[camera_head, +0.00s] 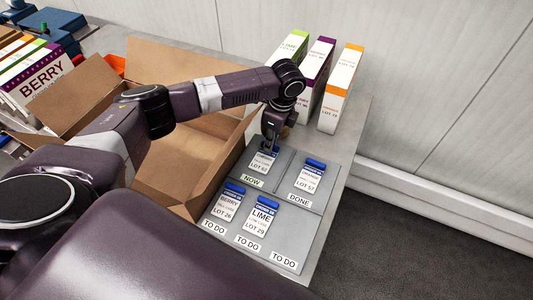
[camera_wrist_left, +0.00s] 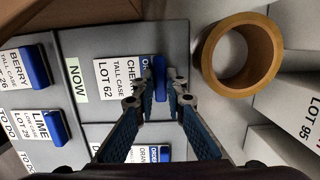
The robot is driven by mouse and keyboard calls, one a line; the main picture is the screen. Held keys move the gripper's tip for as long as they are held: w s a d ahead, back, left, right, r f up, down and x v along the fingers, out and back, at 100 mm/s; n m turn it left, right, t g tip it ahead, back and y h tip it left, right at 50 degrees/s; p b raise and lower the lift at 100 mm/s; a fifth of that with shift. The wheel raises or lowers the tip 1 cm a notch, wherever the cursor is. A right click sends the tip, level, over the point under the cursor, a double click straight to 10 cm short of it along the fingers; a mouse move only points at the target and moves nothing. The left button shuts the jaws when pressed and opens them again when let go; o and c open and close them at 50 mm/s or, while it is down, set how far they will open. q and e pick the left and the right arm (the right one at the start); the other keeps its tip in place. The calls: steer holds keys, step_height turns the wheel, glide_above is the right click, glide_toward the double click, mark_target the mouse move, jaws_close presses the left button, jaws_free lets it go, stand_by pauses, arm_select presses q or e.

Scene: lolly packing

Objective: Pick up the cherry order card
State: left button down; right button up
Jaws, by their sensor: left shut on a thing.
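The cherry order card (camera_head: 261,163) is a white card with a blue grip, lying in the "NOW" area of the grey board (camera_head: 309,240). In the left wrist view the card (camera_wrist_left: 117,78) reads "CHE…", "TALL CASE", "LOT 62". My left gripper (camera_head: 270,145) points down over the card's top end. In the left wrist view its fingers (camera_wrist_left: 161,88) are shut on the card's blue grip, one on each side. Part of the card's print is hidden by the fingers. I cannot tell whether the card is lifted. My right gripper is not in view.
Berry (camera_head: 229,203) and lime (camera_head: 262,219) cards lie in front, an orange card (camera_head: 305,180) at "DONE". An open cardboard box (camera_head: 163,178) stands left. Several upright cartons (camera_head: 341,88) stand behind. A tape roll (camera_wrist_left: 239,55) lies near the gripper. One "TO DO" space is bare.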

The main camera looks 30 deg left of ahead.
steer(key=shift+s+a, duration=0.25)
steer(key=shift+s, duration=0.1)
arm_select(q)
steer(key=shift+d+r, duration=0.1)
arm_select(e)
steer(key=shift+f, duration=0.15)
